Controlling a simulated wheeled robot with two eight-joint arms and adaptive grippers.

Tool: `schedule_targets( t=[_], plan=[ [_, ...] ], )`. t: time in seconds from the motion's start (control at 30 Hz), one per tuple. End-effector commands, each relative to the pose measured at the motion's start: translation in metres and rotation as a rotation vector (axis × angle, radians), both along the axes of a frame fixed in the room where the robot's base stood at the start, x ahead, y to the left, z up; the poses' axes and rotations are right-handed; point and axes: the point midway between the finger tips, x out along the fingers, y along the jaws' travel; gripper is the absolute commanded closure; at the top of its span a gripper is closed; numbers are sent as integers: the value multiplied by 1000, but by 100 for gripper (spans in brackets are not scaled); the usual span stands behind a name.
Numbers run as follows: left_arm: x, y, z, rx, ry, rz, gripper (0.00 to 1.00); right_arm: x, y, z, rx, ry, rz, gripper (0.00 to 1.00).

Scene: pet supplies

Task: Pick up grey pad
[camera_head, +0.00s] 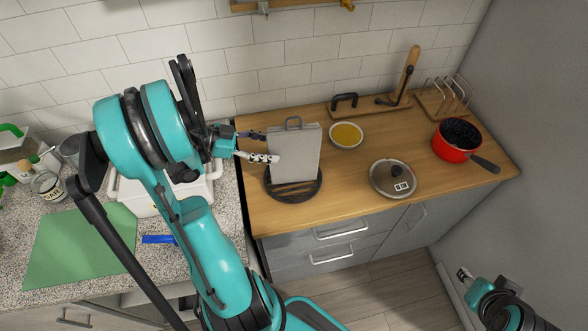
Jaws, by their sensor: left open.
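The grey pad (297,153) is a flat, light grey rectangle standing nearly upright on the wooden counter. My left gripper (265,146) is open at the pad's left edge. Its pale lower finger overlaps the pad's left side in the picture. I cannot tell whether it touches the pad. My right gripper (465,275) is low at the lower right, away from the counter, and only partly visible.
A wooden board (371,106) and rack (442,104) stand behind. The speckled counter (70,205) at left holds a green mat (85,240). The wooden counter's front is clear.

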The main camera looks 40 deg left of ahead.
Motion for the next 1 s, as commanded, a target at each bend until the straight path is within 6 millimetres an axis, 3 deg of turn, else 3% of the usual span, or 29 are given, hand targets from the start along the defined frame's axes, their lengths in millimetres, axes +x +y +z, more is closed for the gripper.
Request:
schedule_targets(
  t=[0.03, 0.17, 0.6, 1.0],
  plan=[
    [0, 0, -19, 0, 0, 0, 47, 0, 0, -19, 0, 0, 0, 60],
    [0, 0, -31, 0, 0, 0, 47, 0, 0, -30, 0, 0, 0, 60],
    [21, -20, -43, 0, 0, -1, 47, 0, 0, -37, 0, 0, 0, 60],
    [52, -50, -61, 0, 0, -1, 47, 0, 0, -46, 0, 0, 0, 60]
  ],
)
